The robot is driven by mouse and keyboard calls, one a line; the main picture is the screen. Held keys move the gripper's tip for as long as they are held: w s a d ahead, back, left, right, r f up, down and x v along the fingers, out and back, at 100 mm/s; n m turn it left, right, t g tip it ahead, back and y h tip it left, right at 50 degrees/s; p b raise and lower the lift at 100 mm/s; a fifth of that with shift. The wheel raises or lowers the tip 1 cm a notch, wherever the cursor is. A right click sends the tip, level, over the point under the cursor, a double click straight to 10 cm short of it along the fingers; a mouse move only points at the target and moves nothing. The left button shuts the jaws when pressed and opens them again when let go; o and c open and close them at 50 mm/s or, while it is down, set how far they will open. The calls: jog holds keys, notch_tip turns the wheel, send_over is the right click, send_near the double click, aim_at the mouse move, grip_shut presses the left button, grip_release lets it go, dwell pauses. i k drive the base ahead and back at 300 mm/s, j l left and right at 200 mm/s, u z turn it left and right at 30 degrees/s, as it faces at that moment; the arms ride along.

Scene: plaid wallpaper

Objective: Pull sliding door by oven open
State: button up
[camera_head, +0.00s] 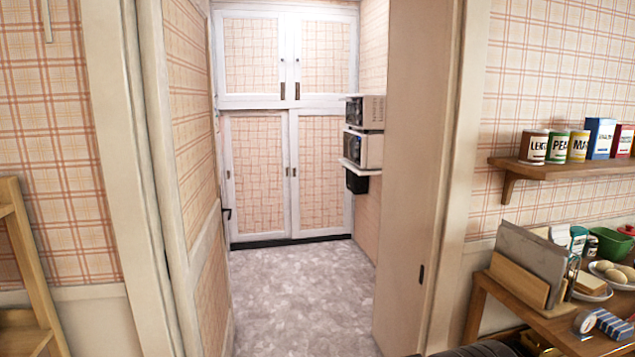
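A plain beige door panel (410,150) stands at the right side of the doorway, next to the cream frame post. A small dark recessed handle (421,275) sits low near its right edge. The doorway to its left is open and shows a small room behind. How far the panel reaches behind the post is hidden. No oven can be made out for certain; box-shaped appliances (368,151) sit on a wall shelf inside the room. My gripper is not in view. A dark rounded shape at the bottom edge, right of the panel, is cut off and unclear.
A plaid-panelled door (195,130) with a dark handle stands at the doorway's left. White-framed cupboards (292,230) close the back. The grey floor (300,295) between is clear. Right are a can shelf (560,172) and a laden wooden table (545,323); left is a wooden rack (35,275).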

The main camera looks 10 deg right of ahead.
aim_at(321, 200)
jog(key=i+z, duration=0.1)
jog(key=i, duration=0.45)
jog(key=i+l+u, duration=0.1)
jog(key=i, duration=4.15)
jog(key=i+l+u, duration=0.1)
jog(key=i+u, duration=0.15)
jog(key=i, duration=1.4)
jog(key=i+j+z, duration=0.1)
jog(key=z, duration=0.2)
